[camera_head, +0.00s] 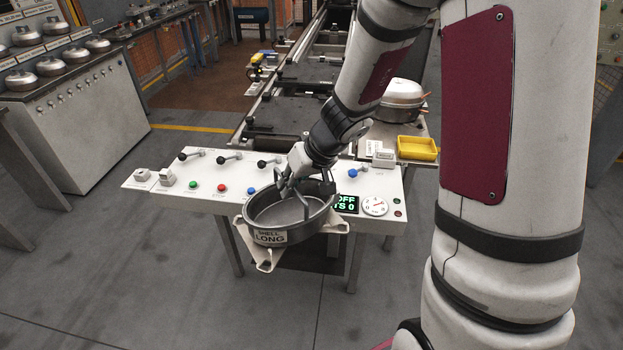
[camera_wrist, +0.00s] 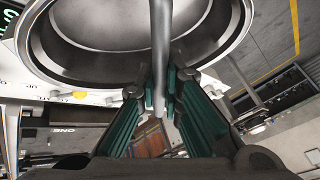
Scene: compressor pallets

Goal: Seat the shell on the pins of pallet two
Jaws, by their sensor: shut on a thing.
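The shell (camera_head: 312,229) is a round, open grey metal pan with a label reading "SHELL LONG" and pale triangular feet below. It appears in front of and partly over the front edge of the control panel. My gripper (camera_head: 292,187) is shut on the shell's bar handle. In the wrist view, the green-padded fingers (camera_wrist: 162,88) close on either side of this bar (camera_wrist: 160,40). The shell's round body (camera_wrist: 95,66) fills the top of that view. I cannot pick out pallet two or its pins in these frames.
The white control panel (camera_head: 225,196) has levers, coloured buttons, a lit display and a dial. Behind it runs a dark conveyor line (camera_head: 296,103). A yellow tray (camera_head: 417,148) and a white domed unit (camera_head: 402,92) stand at right. A bench (camera_head: 75,120) with several round pots is at left.

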